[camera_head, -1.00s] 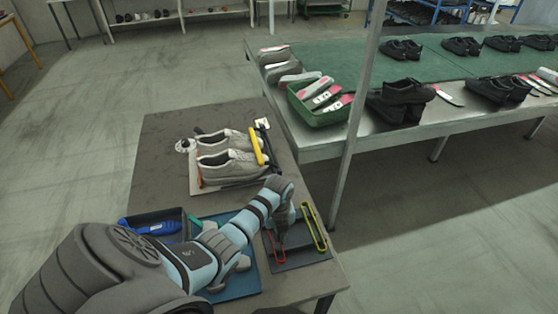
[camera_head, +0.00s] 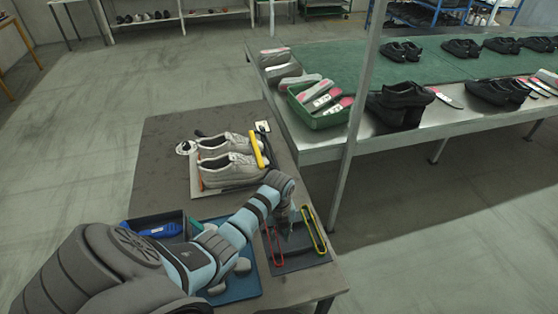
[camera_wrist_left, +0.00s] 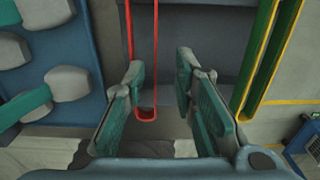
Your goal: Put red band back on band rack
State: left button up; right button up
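The red band (camera_head: 275,248) is a long narrow loop on the left part of the dark band rack (camera_head: 303,262). In the left wrist view the red band (camera_wrist_left: 147,113) runs straight up the picture, its near end between my spread fingertips, closer to the left finger. My left gripper (camera_head: 288,232) is over the rack, between the red band and a yellow and green band (camera_head: 314,230). In the left wrist view the left gripper (camera_wrist_left: 160,85) is open and empty. Its arm and fingers hide part of the rack. My right gripper does not show.
A blue tray (camera_head: 236,290) with grey pads lies left of the rack. A dark bin (camera_head: 184,216) holds a blue tool. Grey shoes (camera_head: 230,160) stand on a board behind, beside a yellow bar (camera_head: 256,149). A metal post (camera_head: 350,165) rises right of the table.

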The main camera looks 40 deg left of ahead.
pick_arm(q)
notch_tip(320, 180, up, 10)
jog(key=p, duration=0.1)
jog(key=shift+f+p, duration=0.2)
jog(key=shift+p, duration=0.1)
